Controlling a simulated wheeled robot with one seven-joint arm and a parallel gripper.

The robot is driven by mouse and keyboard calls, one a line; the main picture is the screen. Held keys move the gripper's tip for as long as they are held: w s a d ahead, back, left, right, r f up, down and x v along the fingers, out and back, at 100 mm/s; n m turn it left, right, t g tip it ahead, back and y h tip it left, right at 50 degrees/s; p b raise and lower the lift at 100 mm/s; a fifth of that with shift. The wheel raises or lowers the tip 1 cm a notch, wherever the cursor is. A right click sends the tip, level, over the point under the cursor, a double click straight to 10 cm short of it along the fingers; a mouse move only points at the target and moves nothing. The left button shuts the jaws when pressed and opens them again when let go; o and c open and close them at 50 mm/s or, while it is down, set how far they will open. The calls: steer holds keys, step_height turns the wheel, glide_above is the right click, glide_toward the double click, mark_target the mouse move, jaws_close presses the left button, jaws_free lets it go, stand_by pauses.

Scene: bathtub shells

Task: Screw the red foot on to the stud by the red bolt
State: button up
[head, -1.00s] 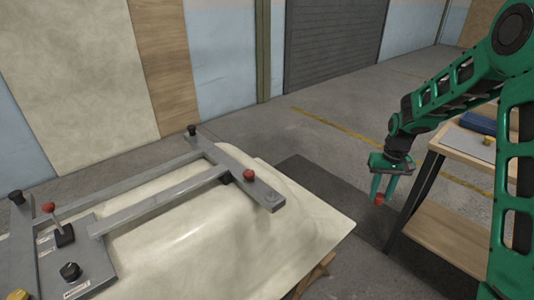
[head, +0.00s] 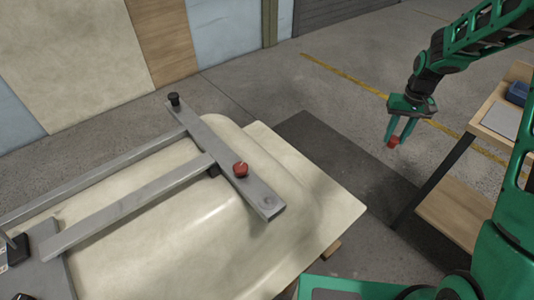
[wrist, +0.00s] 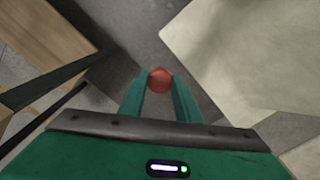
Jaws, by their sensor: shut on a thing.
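My gripper (head: 394,136) is shut on the red foot (head: 393,141), which hangs at its fingertips over the floor, right of the bathtub shell (head: 310,185) and apart from it. In the wrist view the red foot (wrist: 159,79) sits between the two green fingertips. The red bolt (head: 240,169) stands on the grey cross bar (head: 225,150) of the frame lying on the shell. A small round spot (head: 268,203) shows at the near end of that bar; I cannot tell whether it is a stud or a hole.
A black knob (head: 174,99) stands at the far end of the cross bar. A wooden table (head: 505,123) with a blue item (head: 517,92) is at the right. Open floor and a dark mat (head: 330,150) lie between shell and table.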

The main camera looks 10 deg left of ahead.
steer(key=shift+w+a+r, duration=0.1)
steer(key=shift+a, duration=0.65)
steer(key=s+a+r+n, duration=0.3)
steer(key=s+a, duration=0.1)
steer(key=a, duration=0.4)
steer(key=s+a+r+n, duration=0.3)
steer(key=a, duration=0.5)
steer(key=s+a+r+n, duration=0.3)
steer(key=s+a, duration=0.1)
steer(key=a, duration=0.4)
steer(key=s+a+r+n, duration=0.3)
steer(key=s+a+n, duration=0.2)
steer(key=s, duration=0.5)
steer(key=s+a+r+n, duration=0.4)
steer(key=s+a, duration=0.3)
steer(key=s, duration=0.3)
steer(key=shift+s+a+r+n, duration=0.2)
steer(key=shift+s+n, duration=0.2)
steer(key=shift+n, duration=0.2)
steer(key=shift+d, duration=0.15)
glide_above(269, 197)
steer(key=shift+w+f, duration=0.1)
steer(key=shift+f, duration=2.85)
steer(key=shift+f, duration=1.25)
